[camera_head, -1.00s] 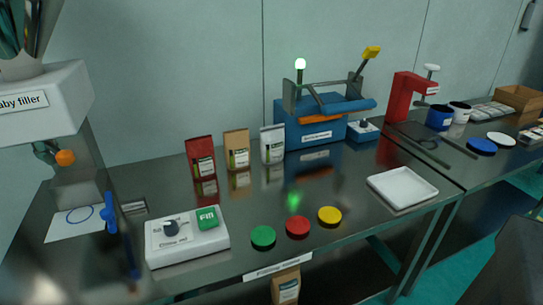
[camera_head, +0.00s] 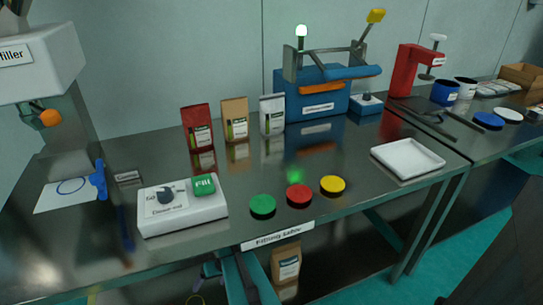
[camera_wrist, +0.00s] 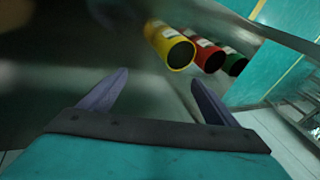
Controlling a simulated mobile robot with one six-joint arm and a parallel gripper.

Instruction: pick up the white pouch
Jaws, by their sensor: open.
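The white pouch (camera_head: 272,115) stands upright on the dark bench in the head view. It is the rightmost of three pouches, just left of the blue machine. It cannot be made out in the wrist view. My gripper (camera_wrist: 158,95) is open in the wrist view, with two purple fingers apart and nothing between them. A teal part, probably of my arm, shows low in the head view, below the bench's front edge and well away from the white pouch.
A kraft pouch (camera_head: 236,119) and a red pouch (camera_head: 197,128) stand left of the white one. Green, red and yellow discs (camera_head: 332,184), a control box (camera_head: 182,207) and a white tray (camera_head: 407,158) lie nearer the front.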

